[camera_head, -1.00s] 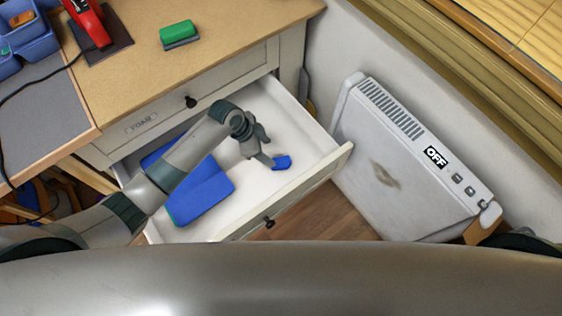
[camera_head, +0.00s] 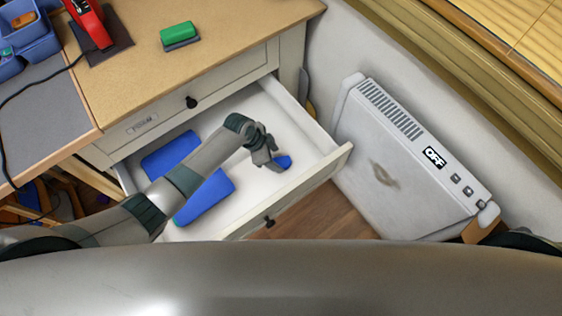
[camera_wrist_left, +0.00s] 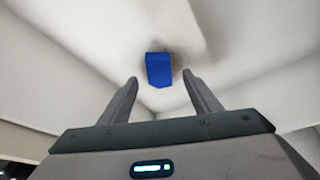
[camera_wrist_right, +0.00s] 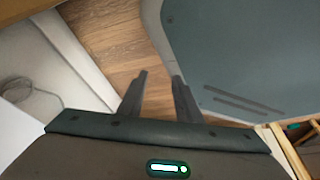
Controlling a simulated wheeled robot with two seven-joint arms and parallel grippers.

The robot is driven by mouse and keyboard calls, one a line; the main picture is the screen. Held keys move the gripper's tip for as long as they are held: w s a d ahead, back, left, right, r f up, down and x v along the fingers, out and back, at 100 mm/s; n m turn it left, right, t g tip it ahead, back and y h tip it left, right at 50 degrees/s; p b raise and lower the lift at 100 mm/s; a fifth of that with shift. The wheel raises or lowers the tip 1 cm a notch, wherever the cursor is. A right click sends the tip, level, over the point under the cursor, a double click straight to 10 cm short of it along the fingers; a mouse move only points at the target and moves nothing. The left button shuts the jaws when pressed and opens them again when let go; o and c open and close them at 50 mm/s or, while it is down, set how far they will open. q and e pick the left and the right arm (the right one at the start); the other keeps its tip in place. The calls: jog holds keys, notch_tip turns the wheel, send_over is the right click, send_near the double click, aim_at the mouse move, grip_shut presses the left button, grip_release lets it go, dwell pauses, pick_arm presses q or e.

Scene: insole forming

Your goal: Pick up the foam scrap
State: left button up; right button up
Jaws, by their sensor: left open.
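A small blue foam scrap (camera_head: 284,162) lies on the white floor of the open drawer, towards its right end. In the left wrist view the scrap (camera_wrist_left: 159,69) shows just beyond and between the fingertips. My left gripper (camera_head: 275,165) is inside the drawer close beside the scrap, its fingers (camera_wrist_left: 161,77) apart with nothing between them. My right gripper (camera_wrist_right: 159,75) shows only in its own wrist view, with its fingers apart and nothing between them, above the wooden floor.
Larger blue foam pieces (camera_head: 206,199) lie in the left part of the drawer, partly behind my left arm. The drawer's front wall (camera_head: 300,188) and side walls enclose the scrap. A white heater (camera_head: 405,170) marked OFF stands to the right. A green block (camera_head: 176,31) sits on the bench top.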

aim_at(281, 162)
pick_arm(q)
jog(key=shift+x, duration=1)
jog(key=shift+d+f, duration=0.35)
jog(key=shift+f, duration=0.15)
pick_arm(e)
jog(key=s, duration=0.2)
jog(key=s+d, duration=0.1)
jog(key=shift+f, duration=0.25)
jog(key=shift+w, duration=0.25)
pick_arm(q)
jog(key=c, duration=1)
jog(key=shift+c, duration=0.5)
pick_arm(e)
jog(key=shift+w+a, duration=0.15)
jog(key=shift+w, duration=0.45)
